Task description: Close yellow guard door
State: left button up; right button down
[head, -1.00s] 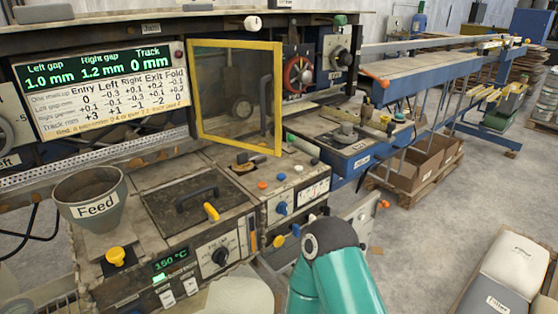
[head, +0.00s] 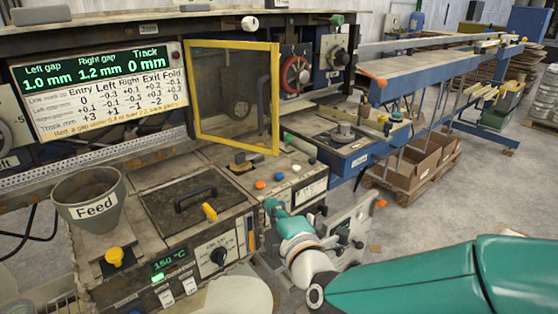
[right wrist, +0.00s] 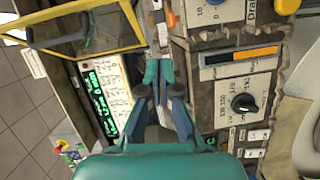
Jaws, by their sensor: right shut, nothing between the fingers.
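The yellow guard door (head: 278,98) is a yellow frame with a see-through pane, in the upper middle of the head view. It stands swung out at an angle from the machine front, its right edge nearer to me. In the right wrist view, part of its yellow frame (right wrist: 85,48) shows at upper left. My right gripper (head: 270,206) is shut and empty, below the door's lower right corner and apart from it, in front of the control boxes. In the right wrist view its teal fingers (right wrist: 159,66) point up, to the right of the frame. My left gripper is not in view.
The gap display board (head: 98,88) is left of the door. The Feed hopper (head: 88,200) and a hot plate box with a black handle (head: 195,195) are below it. Small coloured knobs (head: 260,185) sit just under the door. Red handwheel (head: 296,73) is right of it.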

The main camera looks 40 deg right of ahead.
notch_tip(320, 180, up, 3)
jog(key=s+d+h, duration=0.1)
jog(key=p, duration=0.1)
send_near(271, 154)
jog(key=w+a, duration=0.2)
jog(key=w, duration=0.2)
jog(key=d, duration=0.1)
jog(key=w+d, duration=0.1)
jog(key=d+p, duration=0.1)
jog(key=shift+w+f+n+t, duration=0.3)
jog(key=shift+w+n+t, duration=0.05)
jog(key=shift+n+t, duration=0.05)
jog(key=shift+w+d, duration=0.2)
jog(key=shift+d, duration=0.15)
